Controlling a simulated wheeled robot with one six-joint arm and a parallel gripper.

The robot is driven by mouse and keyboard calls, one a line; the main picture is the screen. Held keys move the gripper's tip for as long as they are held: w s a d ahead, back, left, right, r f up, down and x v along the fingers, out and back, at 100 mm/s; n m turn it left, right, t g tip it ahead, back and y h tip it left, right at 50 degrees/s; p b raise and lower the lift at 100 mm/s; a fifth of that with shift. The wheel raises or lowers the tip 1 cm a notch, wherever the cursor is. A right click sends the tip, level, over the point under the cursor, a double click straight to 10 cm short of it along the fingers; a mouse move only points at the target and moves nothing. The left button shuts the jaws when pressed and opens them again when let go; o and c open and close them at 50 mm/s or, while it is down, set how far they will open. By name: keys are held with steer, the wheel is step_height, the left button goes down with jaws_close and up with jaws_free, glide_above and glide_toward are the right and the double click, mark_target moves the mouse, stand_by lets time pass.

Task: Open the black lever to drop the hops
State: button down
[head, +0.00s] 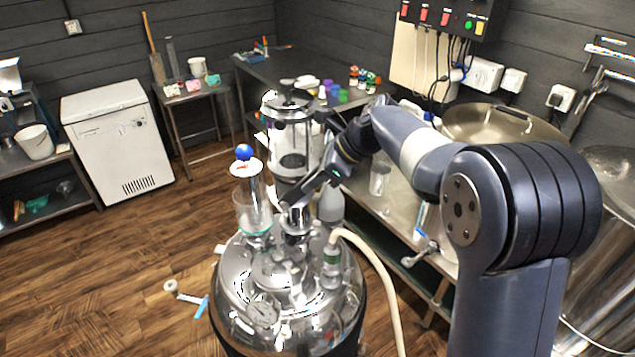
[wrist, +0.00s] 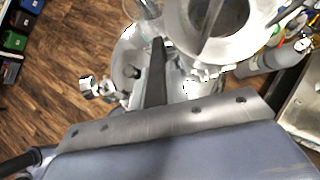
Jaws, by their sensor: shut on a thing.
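A shiny steel kettle (head: 240,285) stands in front of me with a steel port and valve column on its lid. A clear hop cylinder (head: 293,145) with steel end caps stands above the column. My gripper (head: 291,207) reaches down from the right and is shut at the column, below this cylinder. The black lever is mostly hidden by my jaws in the head view. In the wrist view a narrow dark bar (wrist: 155,75) runs forward from my gripper's body, beside the big clear cylinder (wrist: 215,30); lever and jaw are hard to tell apart there.
A glass vessel (head: 252,212) with a blue ball (head: 244,152) above it stands left of my gripper. A pale hose (head: 375,265) curves off the lid to the right. A steel bench (head: 400,205) lies behind my arm. The wooden floor at left is mostly clear.

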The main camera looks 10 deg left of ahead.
steer(key=shift+a+r+h, duration=0.15)
steer(key=shift+a+h, duration=0.1)
steer(key=shift+h, duration=0.05)
stand_by(0.5)
steer(key=c, duration=1.4)
jaws_free()
steer(key=shift+a, duration=0.1)
steer(key=b+v, duration=0.1)
steer(key=v, duration=1)
steer(key=shift+a, duration=0.1)
steer(key=shift+c, duration=0.3)
